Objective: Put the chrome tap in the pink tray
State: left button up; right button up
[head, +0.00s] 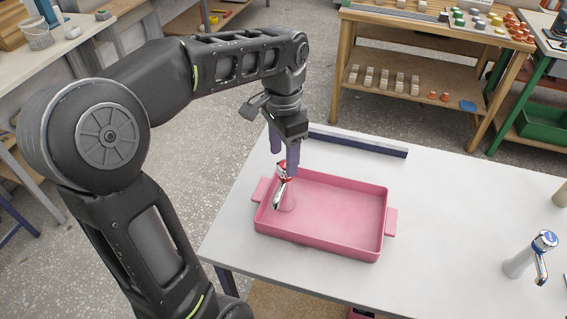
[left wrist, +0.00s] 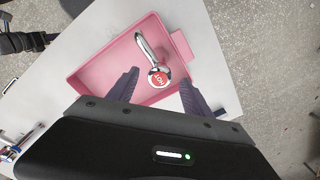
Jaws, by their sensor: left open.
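A chrome tap with a red top marked HOT (head: 281,184) stands inside the left end of the pink tray (head: 345,249). The tap (left wrist: 148,52) and the tray (left wrist: 97,54) also show in the left wrist view. My left gripper (head: 284,158) is open just above the tap's red top, with its fingers pointing down. In the left wrist view, the tap's top appears between the two spread fingers (left wrist: 158,84); I see no grip on it. A second chrome tap with a blue top (head: 530,256) stands on the table to the right of the tray. My right gripper is out of view.
The tray sits on a white table (head: 440,215). A dark blue bar (head: 358,145) lies along the table's back edge. A beige object (head: 561,194) stands at the far right. The table between the tray and the blue-topped tap is clear. Wooden shelves (head: 425,65) stand behind.

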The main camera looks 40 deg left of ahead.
pick_arm(q)
notch_tip(320, 180, up, 8)
jog(key=p, duration=0.3)
jog(key=shift+p, duration=0.35)
